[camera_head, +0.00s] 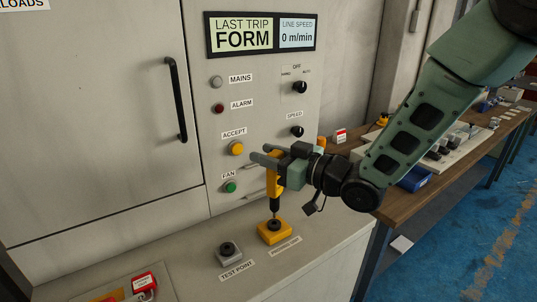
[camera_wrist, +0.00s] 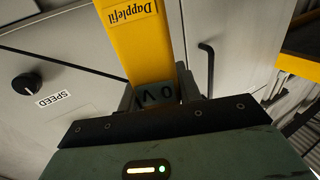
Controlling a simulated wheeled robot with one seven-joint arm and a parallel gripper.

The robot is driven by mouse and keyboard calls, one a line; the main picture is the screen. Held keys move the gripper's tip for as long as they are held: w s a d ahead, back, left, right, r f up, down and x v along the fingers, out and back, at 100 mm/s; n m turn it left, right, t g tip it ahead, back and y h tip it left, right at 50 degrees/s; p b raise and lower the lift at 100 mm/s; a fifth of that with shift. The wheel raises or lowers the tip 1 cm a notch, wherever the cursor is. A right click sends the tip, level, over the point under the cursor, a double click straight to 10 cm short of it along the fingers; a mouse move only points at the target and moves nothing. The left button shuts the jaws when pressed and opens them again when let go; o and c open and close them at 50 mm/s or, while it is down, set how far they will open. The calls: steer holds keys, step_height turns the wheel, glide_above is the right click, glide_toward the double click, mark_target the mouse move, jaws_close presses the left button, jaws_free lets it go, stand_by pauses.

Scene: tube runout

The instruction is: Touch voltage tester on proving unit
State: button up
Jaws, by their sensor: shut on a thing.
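My gripper (camera_head: 268,158) is shut on the yellow voltage tester (camera_head: 272,183), above the bench top. The tester hangs upright with its black lower part and thin tip pointing down. The tip is at or just above the dark round top of the yellow proving unit (camera_head: 267,238); I cannot tell if they touch. The wrist view does not show the tip.
A grey test point block (camera_head: 230,262) with a black top stands left of the proving unit. Behind is a panel with an orange accept button (camera_head: 236,148), a green fan button (camera_head: 230,187) and knobs. Red items (camera_head: 143,282) lie at front left. A wooden bench (camera_head: 400,207) stands at right.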

steer(key=shift+f, duration=0.1)
stand_by(0.3)
step_height(320, 180, down, 2)
steer(key=shift+f+b, duration=0.15)
steer(key=shift+b, duration=1.05)
stand_by(0.4)
steer(key=shift+r+p, duration=1.75)
steer(key=shift+r, duration=1.25)
